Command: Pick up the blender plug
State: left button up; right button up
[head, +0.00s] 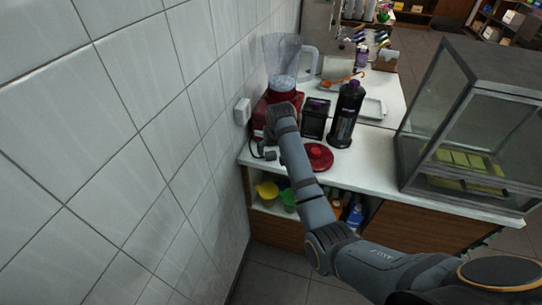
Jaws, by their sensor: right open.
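The blender (286,76) stands on the counter against the tiled wall at the back left, with a clear jug on a red base. My right arm reaches in from the bottom right and covers part of the red base. My right gripper (263,152) is small and dark at the counter's left end, just in front of the base and near the wall. It is open. I cannot make out the blender plug clearly; it may be among the dark shapes at the gripper or hidden by it. My left gripper is not in view.
A white wall socket (242,111) is left of the blender. A red lid (318,156), a black box (314,119) and a dark bottle (346,114) stand right of my forearm. A glass display case (470,120) fills the counter's right. Cups sit on a shelf below.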

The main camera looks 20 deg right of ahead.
aim_at(272, 156)
jog(key=x, duration=0.8)
jog(key=shift+w+d+p, duration=0.15)
jog(key=shift+w+p, duration=0.25)
jog(key=shift+s, duration=0.1)
jog(key=c, duration=1.3)
